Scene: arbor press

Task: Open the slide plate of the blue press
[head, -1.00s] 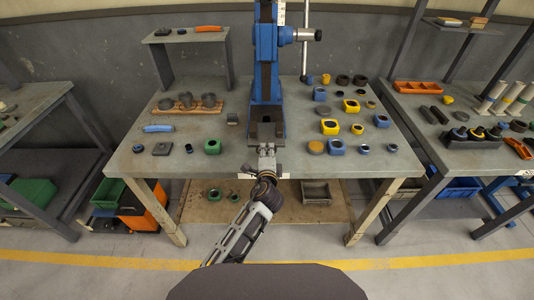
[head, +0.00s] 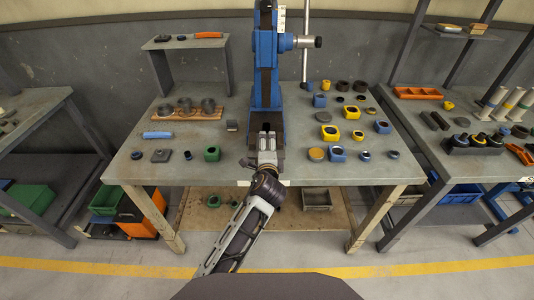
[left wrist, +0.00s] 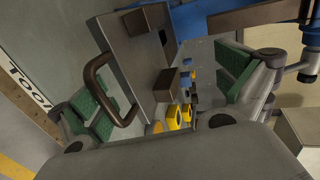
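The blue press (head: 267,60) stands upright at the back middle of the workbench. My left gripper (head: 265,135) is in front of its base, fingers pointing at it, and covers much of the slide area in the head view. In the left wrist view, the grey slide plate (left wrist: 138,62) carries a dark brown U-shaped handle (left wrist: 97,88). My left gripper (left wrist: 165,88) shows there too, with its green-padded fingers wide apart. The handle lies between the fingers, nearer the left one in the picture, and does not look gripped. My right gripper is not in view.
The workbench (head: 215,172) holds yellow and blue blocks (head: 330,132) and rings to the right of the press. A wooden tray with grey cylinders (head: 187,113), a blue-handled tool (head: 158,135) and a green block (head: 212,153) lie to the left.

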